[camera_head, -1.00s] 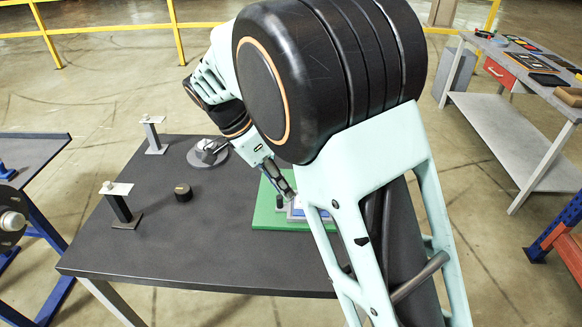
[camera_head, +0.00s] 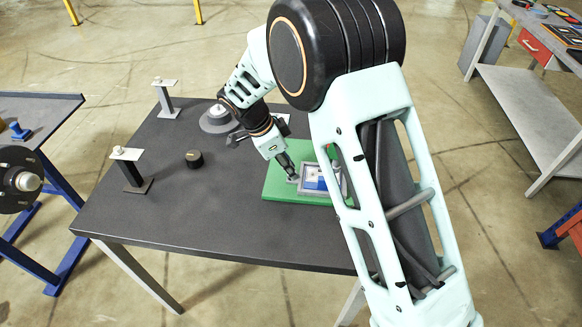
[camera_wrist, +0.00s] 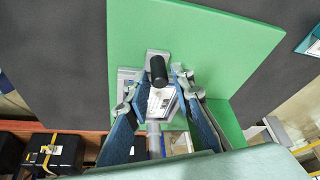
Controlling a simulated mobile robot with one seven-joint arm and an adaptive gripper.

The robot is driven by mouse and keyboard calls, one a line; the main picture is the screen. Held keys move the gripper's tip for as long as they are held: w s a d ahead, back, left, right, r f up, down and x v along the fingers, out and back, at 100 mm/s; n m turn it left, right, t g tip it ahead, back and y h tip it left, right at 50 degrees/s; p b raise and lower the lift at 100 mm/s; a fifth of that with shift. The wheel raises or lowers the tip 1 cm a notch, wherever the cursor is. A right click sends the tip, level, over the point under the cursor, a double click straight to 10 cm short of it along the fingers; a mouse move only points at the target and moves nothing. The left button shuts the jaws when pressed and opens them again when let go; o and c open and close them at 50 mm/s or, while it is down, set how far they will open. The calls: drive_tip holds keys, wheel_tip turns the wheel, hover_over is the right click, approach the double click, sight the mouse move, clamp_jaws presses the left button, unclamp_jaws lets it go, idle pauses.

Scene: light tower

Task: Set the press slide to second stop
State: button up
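A green base plate (camera_head: 283,192) lies on the dark table and carries a grey-framed fixture (camera_head: 318,198) with a blue and white part in it. In the wrist view the green plate (camera_wrist: 215,50) fills the middle, with a black handle (camera_wrist: 158,68) on a small grey metal piece (camera_wrist: 158,55). I take this for the press slide, but its stops cannot be made out. My gripper (camera_head: 291,178) is low over the left side of the fixture. In the wrist view my gripper (camera_wrist: 160,85) has its fingers apart, one on each side of the handle; contact is not visible.
A black knob (camera_head: 194,158), two posts with flat tops (camera_head: 166,84) (camera_head: 127,154) and a grey round base (camera_head: 218,119) stand on the table (camera_head: 200,215) to the left. A side table (camera_head: 35,110) is at far left, a workbench (camera_head: 520,90) at right.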

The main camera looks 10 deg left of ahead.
sight(314, 180)
drive_tip(key=shift+d+f, duration=0.2)
drive_tip(key=shift+f, duration=0.3)
drive_tip(key=shift+c, duration=0.2)
drive_tip(key=shift+w, duration=0.1)
clamp_jaws()
drive_tip(key=shift+d, duration=0.15)
drive_tip(key=d+b, duration=0.4)
drive_tip(key=d, duration=0.1)
drive_tip(key=shift+w+f, duration=0.1)
drive_tip(key=shift+w, duration=0.05)
drive_tip(key=shift+d, duration=0.6)
